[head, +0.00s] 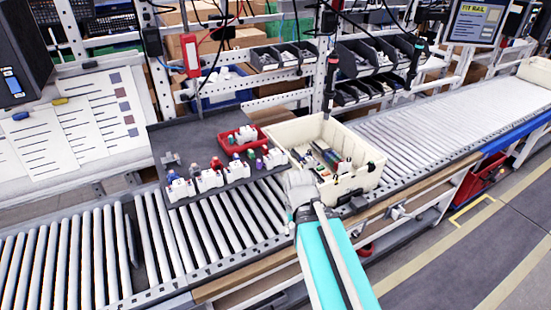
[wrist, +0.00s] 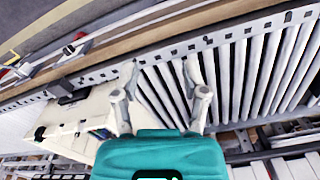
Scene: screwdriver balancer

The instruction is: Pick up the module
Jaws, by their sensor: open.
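Several white modules (head: 209,180) with coloured caps stand along the front edge of a dark grey tray (head: 190,138), left of my gripper. I cannot tell which one the task names. My gripper (head: 296,180) is at the front left corner of a cream bin (head: 366,174); contact cannot be told. In the wrist view my gripper (wrist: 162,88) has its fingers apart, with only conveyor rollers (wrist: 235,75) between and beyond them. The bin (wrist: 68,125) shows beside the left finger. No module can be made out in the wrist view.
A red tray (head: 238,142) with small parts sits on the grey tray. The bin holds several mixed parts (head: 322,156). Bare rollers (head: 70,255) lie at the left front.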

